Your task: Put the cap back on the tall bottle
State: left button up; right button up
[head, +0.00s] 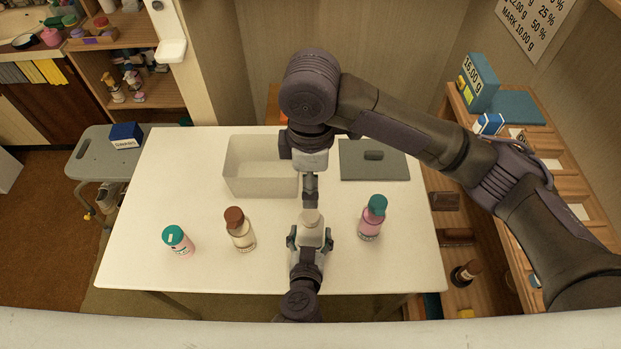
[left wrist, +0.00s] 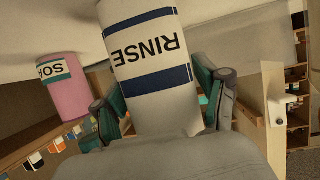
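A white bottle (head: 312,232) stands near the front middle of the white table. In the left wrist view the bottle (left wrist: 150,60) has blue bands and the word RINSE, upside down. My left gripper (head: 309,245) has its fingers on both sides of it; in the left wrist view the left gripper's pads (left wrist: 165,105) press against its sides. The bottle's pale top (head: 311,216) shows no coloured cap. My right gripper (head: 310,188) points down just behind the bottle's top. Its fingertips are seen edge-on, and anything between them is hidden. No loose cap is visible.
On the table stand a pink bottle with teal cap (head: 178,241), a cream bottle with brown cap (head: 240,230) and another pink bottle with teal cap (head: 371,219). A grey bin (head: 236,184) and a flat grey lid (head: 398,168) lie behind.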

pick_arm(q)
jog(key=shift+o, duration=0.8)
jog(key=shift+s, duration=0.1)
jog(key=d+v, duration=0.1)
jog(key=v, duration=1)
jog(key=shift+s+a+r, duration=0.15)
jog(key=shift+s+a, duration=0.25)
jog(key=shift+a, duration=0.1)
